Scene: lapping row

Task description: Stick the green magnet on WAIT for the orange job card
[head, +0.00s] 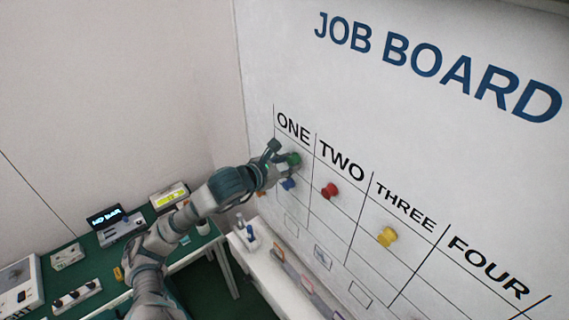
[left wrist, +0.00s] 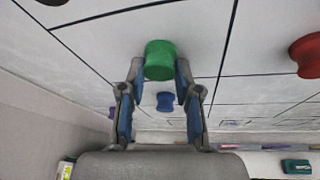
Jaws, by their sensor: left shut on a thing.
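My left gripper (head: 284,162) is at the job board (head: 420,130), in the column headed ONE. It is shut on the green magnet (head: 294,159), a round knob; in the left wrist view the green magnet (left wrist: 160,60) sits between the fingertips (left wrist: 160,72). It is at or very near the board face; I cannot tell if it touches. A blue magnet (head: 288,184) is on the board just below it and shows between the fingers in the left wrist view (left wrist: 165,101). I cannot make out a WAIT label or which card is the orange one. My right gripper is not in view.
A red magnet (head: 329,190) is under TWO and a yellow magnet (head: 387,237) under THREE. A white ledge (head: 262,268) with coloured cards runs below the board. A green-topped bench (head: 95,262) with devices stands at the left.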

